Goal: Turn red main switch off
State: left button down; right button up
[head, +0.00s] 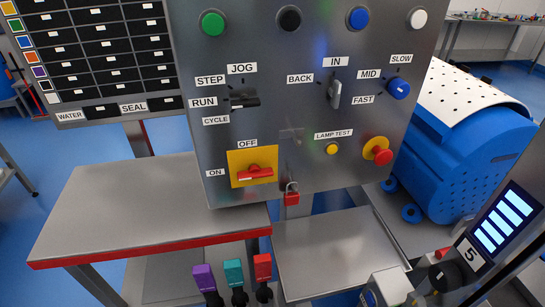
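The red main switch (255,174) is a red handle on a yellow square plate (240,158) at the lower left of the grey control panel (300,105). The handle lies roughly level, in line with the ON label (215,173) at its left. The OFF label (247,142) is above the plate. A red padlock (291,198) hangs just right of the plate, near the panel's lower edge. Neither of my grippers can be made out in the head view, and nothing touches the switch.
A black selector (244,101), a grey selector (335,94), a blue knob (399,88) and a red stop button (382,155) share the panel. A steel table (140,210) with a red edge stands left. Purple, teal and red handles (262,268) rise below.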

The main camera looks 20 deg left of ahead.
aim_at(254, 171)
jog(key=k, duration=0.5)
jog(key=u, duration=1.4)
jog(key=i, duration=0.3)
jog(key=z, duration=0.35)
